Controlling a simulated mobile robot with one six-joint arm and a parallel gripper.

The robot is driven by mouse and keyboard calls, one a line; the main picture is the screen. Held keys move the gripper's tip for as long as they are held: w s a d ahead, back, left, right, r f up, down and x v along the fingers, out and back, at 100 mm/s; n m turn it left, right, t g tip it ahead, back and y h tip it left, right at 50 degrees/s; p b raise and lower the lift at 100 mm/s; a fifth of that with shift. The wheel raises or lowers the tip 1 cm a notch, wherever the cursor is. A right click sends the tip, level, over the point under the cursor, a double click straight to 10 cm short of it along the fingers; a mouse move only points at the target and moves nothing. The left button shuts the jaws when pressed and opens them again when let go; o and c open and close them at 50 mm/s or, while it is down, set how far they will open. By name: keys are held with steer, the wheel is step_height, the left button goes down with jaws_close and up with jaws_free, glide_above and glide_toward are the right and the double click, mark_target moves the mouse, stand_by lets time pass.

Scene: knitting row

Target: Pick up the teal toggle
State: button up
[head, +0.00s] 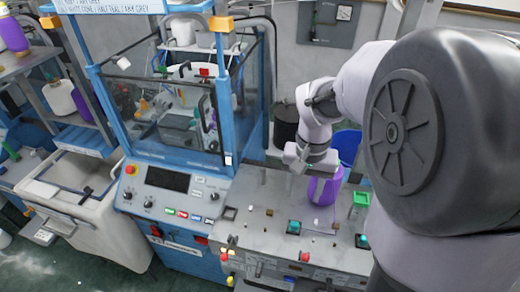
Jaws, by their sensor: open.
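Two small teal pieces on dark square bases show on the grey worktop in the head view: one teal piece (295,225) near the middle and another teal piece (364,238) farther right. I cannot tell from this view which of them is the teal toggle. My gripper (298,172) is above the back part of the worktop, behind and above the middle teal piece and apart from both. It is open. Its fingers are small and partly lost against the grey, and nothing shows between them.
A blue-framed glazed machine (190,110) rises at the left. Small knobs dot the worktop (265,238), with bare room between them.

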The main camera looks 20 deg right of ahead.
glide_above(295, 222)
step_height(295, 222, down, 9)
steer(key=shift+s+r, duration=0.1)
steer(key=shift+s+f, duration=0.1)
steer(key=shift+f, duration=0.3)
steer(key=f, duration=0.5)
steer(key=shift+w, duration=0.3)
steer(key=shift+s+r, duration=0.1)
steer(key=shift+s, duration=0.05)
jaws_close()
